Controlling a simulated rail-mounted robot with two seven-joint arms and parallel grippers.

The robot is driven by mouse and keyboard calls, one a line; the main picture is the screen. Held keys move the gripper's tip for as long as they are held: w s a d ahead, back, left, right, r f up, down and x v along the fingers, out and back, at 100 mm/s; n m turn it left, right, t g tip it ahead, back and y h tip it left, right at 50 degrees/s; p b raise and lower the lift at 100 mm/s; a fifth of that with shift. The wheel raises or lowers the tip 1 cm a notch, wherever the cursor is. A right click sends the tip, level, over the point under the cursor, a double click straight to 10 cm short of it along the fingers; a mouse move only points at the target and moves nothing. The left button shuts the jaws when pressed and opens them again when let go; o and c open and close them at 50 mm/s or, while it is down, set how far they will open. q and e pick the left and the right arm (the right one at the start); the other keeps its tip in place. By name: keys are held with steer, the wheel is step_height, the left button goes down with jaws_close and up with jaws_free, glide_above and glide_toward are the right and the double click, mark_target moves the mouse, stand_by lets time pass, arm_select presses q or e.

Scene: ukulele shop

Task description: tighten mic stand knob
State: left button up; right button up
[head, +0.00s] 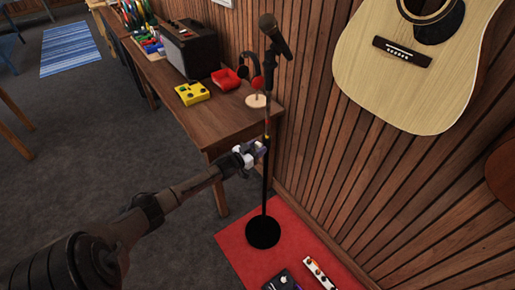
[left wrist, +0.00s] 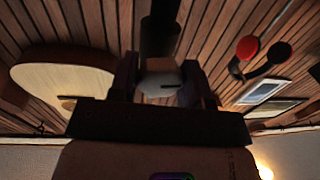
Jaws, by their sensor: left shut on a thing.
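A black mic stand (head: 265,188) stands upright on a round black base (head: 262,233), with a microphone (head: 273,34) tilted at its top. My left gripper (head: 259,150) reaches in from the left and is at the pole about halfway up. In the left wrist view the two dark fingers (left wrist: 159,85) are shut on a pale grey knob (left wrist: 160,66) with a dark slot. The dark pole (left wrist: 160,30) rises right behind the knob. In the head view the gripper hides the knob. My right gripper is in neither view.
A wooden table (head: 229,122) stands just behind the stand, with an amplifier (head: 190,48), a yellow pedal (head: 192,93) and a red tray (head: 225,79). A guitar (head: 385,75) hangs on the slatted wall. Pedals (head: 281,281) lie on the red mat (head: 240,250). The left floor is mostly clear.

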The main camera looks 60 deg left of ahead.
arm_select(q)
steer(key=shift+c, duration=1.4)
